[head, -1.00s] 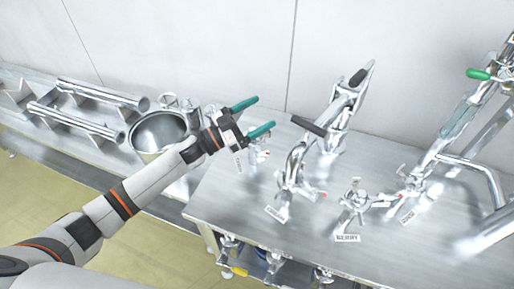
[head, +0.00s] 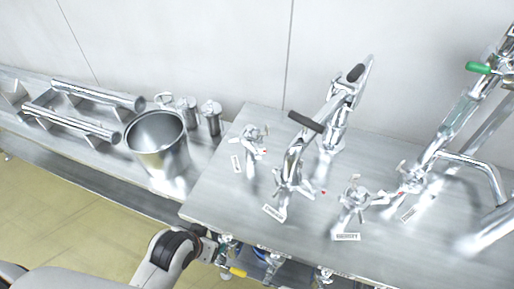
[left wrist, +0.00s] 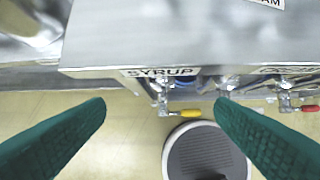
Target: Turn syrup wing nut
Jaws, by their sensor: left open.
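The SYRUP label (left wrist: 160,73) is on the steel table's front edge in the left wrist view. Below it hangs a small metal valve with a yellow handle (left wrist: 166,113); the yellow handle also shows under the table edge in the head view (head: 237,271). I cannot make out which small fitting is the syrup wing nut. My left gripper (left wrist: 161,103) is open and empty, its green fingers on either side of the view, the label and valve between them. In the head view its fingers are hidden. My right gripper is not in view.
A steel pot (head: 160,145) and canisters (head: 212,115) stand on the left bench. Several metal valve fittings and a black-handled press (head: 330,120) stand on the table (head: 215,190). A valve with a red handle (left wrist: 308,108) hangs farther right. Open floor lies in front.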

